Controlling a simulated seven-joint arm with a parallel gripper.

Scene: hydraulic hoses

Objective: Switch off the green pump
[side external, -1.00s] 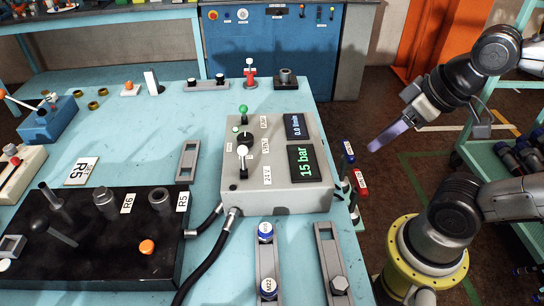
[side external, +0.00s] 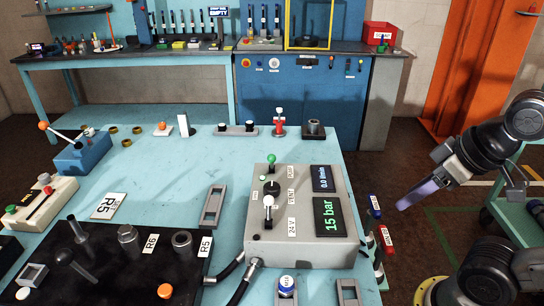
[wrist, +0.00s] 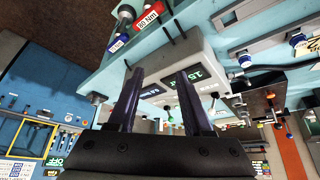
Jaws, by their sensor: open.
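The grey control box (side external: 300,254) stands on the light-blue table. A green-tipped toggle (side external: 271,159) stands upright at its far left, near a label reading PUMP (side external: 296,177). A white-tipped toggle (side external: 268,201) and a dark knob sit nearer the front. Its displays read 0.0 l/min (side external: 320,178) and 15 bar (side external: 330,217). My gripper (side external: 402,206) is off the table's right side, apart from the box and empty. In the wrist view my gripper (wrist: 160,68) has its two dark fingers spread, with the box (wrist: 215,58) beyond them.
A black block with hose ports (side external: 110,265) is at front left, with hoses running to the box. A red fitting (side external: 279,125) stands at the back.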

